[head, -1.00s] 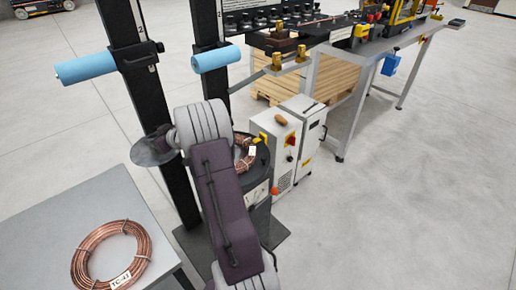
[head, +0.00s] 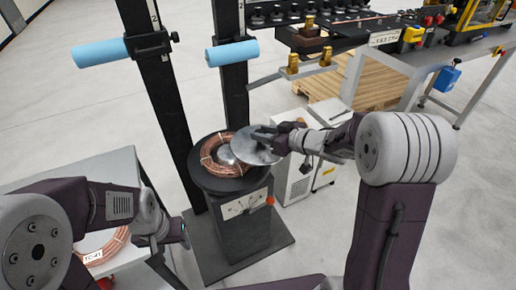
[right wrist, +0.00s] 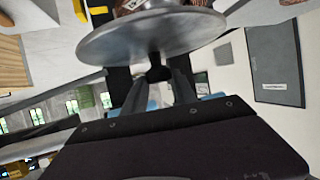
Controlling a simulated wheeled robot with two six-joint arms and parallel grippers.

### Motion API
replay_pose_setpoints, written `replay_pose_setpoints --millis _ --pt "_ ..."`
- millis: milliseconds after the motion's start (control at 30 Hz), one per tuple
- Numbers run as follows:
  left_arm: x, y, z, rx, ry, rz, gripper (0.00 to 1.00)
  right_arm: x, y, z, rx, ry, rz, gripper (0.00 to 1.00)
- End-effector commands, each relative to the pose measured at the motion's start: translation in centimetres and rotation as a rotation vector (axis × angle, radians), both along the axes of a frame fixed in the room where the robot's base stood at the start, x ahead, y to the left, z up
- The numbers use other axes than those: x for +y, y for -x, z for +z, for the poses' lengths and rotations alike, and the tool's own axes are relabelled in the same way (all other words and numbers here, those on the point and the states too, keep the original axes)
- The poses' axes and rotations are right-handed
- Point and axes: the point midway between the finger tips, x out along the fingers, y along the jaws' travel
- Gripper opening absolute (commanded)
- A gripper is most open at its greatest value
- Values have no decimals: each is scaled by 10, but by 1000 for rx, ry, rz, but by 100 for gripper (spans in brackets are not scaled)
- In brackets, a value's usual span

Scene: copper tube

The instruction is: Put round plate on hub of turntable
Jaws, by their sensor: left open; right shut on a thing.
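I cannot tell whether plate and hub touch. My left gripper (head: 180,231) is open and empty, beside the side table.
A second copper coil (head: 103,247) lies on the grey side table (head: 70,165) at left. Two black posts with blue rollers (head: 232,53) stand behind the turntable. A white control box (head: 297,178) stands to its right.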

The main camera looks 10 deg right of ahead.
Motion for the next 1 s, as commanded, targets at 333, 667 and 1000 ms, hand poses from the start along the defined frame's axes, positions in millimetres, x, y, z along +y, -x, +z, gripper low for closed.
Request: replay_pose_setpoints --millis 333,667,1000 --pt "0 0 1 0 0 0 53 28 4 8 -1 0 59 0" --pt "0 0 -20 0 0 0 53 72 -54 -40 1 -2 62 0" --pt "0 0 -24 0 0 0 53 96 -91 -61 -2 -1 57 0"
